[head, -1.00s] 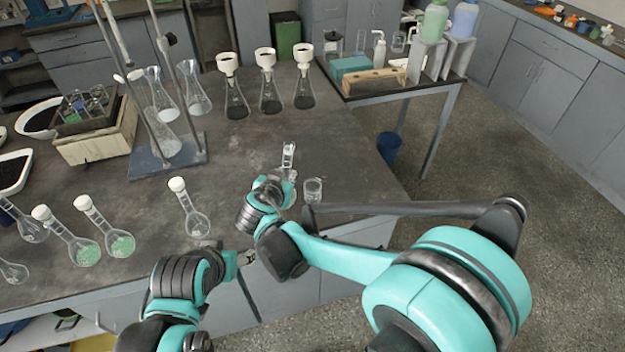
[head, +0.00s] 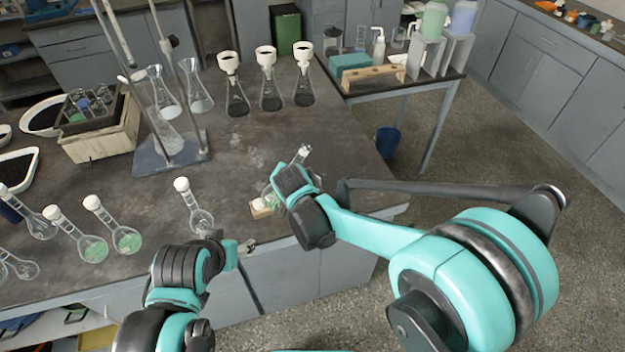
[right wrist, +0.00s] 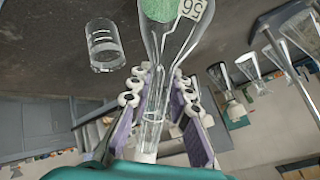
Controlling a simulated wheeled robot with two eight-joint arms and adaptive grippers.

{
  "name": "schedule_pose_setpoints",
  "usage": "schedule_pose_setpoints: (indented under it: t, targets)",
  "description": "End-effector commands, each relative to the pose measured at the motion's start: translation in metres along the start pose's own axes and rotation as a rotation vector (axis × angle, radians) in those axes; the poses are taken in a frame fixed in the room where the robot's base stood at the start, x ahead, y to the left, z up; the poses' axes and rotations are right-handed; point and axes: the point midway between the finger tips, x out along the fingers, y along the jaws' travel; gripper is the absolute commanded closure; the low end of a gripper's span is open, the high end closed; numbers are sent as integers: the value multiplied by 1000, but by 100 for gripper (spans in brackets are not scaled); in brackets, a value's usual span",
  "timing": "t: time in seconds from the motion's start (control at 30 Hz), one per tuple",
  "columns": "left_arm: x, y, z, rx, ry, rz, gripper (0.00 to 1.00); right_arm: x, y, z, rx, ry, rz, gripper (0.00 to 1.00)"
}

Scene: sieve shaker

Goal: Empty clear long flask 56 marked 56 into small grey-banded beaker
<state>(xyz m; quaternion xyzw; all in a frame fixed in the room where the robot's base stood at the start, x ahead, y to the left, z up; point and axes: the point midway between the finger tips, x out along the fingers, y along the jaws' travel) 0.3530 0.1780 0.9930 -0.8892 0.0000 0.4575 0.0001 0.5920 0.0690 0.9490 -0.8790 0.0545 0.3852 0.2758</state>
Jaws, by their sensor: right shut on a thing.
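Flask 56 shows in the right wrist view (right wrist: 172,40), clear, with a "56" label and green contents in its body. My right gripper (right wrist: 152,105) is shut around its neck. A small clear beaker with pale marks (right wrist: 104,45) stands on the table in the right wrist view, apart from the flask, and looks empty. My arm hides it in the head view. My left gripper (head: 246,247) is at the table's front edge, its fingers unclear.
A small brown block with a white piece (head: 262,206) lies left of my right gripper. A stoppered flask (head: 199,215) and several others stand to the left. Flasks with white funnels (head: 268,90) stand at the back. The middle of the table (head: 225,150) is clear.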

Motion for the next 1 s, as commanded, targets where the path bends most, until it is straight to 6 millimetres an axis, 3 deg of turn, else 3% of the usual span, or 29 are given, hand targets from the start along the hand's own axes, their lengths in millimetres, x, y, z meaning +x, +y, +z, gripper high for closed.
schedule_pose_setpoints:
  t: [0.23,0.5,1.0]
  targets:
    - [-12,0,-8,0,0,0,41,-8,-6,-3,82,-86,-32,100]
    - [-7,0,-5,0,0,0,41,-2,-5,9,163,-175,-65,100]
    - [-6,0,-4,0,0,0,41,0,-5,14,205,-221,-83,100]
